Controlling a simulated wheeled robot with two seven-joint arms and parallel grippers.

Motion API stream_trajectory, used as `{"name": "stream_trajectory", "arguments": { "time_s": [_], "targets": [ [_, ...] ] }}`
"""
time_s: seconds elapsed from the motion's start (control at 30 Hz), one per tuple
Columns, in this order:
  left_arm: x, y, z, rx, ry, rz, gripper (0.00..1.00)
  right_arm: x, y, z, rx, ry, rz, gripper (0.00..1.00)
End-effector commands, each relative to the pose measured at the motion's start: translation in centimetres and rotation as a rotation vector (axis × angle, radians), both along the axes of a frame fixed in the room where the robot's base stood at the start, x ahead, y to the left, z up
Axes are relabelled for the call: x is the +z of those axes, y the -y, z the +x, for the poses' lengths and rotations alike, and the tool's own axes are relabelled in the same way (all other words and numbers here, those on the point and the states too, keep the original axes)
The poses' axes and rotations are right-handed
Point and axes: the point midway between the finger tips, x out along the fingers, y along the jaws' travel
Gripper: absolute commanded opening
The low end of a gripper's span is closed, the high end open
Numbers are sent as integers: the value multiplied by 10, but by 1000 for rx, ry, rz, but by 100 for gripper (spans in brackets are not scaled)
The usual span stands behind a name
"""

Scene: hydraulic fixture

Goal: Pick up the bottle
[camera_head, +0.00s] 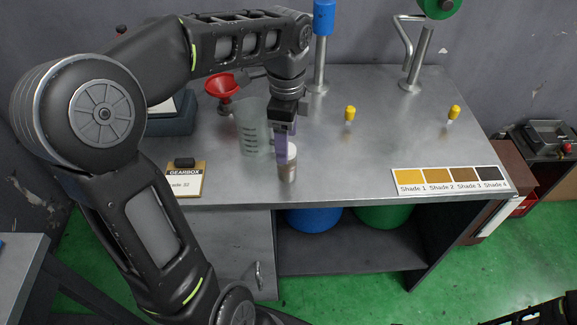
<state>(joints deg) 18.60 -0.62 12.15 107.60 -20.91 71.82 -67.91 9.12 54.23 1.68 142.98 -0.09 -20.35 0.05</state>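A small bottle (290,173) with a pale top stands upright near the front edge of the metal table. My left gripper (283,150) points down from above, its purple finger right against or just beside the bottle's left side in the picture. The other finger is not clearly seen, so I cannot tell whether the gripper is closed on the bottle. The bottle appears to rest on the table. My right gripper is not in view; only a dark part shows at the bottom right corner.
A clear measuring beaker (253,135) stands close left of the bottle, with a red funnel (222,87) behind. A gearbox clipboard (186,181) lies at the left. Blue (323,18) and green dispensers, two yellow-topped pieces and a shade card (449,180) are right. The table's middle right is clear.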

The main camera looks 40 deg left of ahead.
Motion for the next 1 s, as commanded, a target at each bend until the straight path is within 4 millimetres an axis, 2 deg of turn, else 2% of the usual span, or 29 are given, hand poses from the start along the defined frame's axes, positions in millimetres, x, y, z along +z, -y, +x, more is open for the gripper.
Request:
{"name": "stream_trajectory", "arguments": {
  "time_s": [0.27, 0.5, 0.87, 1.0],
  "targets": [
    [-1, 0, 0, 0, -1, 0, 68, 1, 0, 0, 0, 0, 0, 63],
    [-23, 0, 0, 0, -2, -1, 68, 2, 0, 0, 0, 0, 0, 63],
    [-27, 0, 0, 0, -1, 0, 68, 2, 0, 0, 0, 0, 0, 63],
    [-40, 1, 0, 0, -4, -2, 68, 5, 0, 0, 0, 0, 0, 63]
  ]
}}
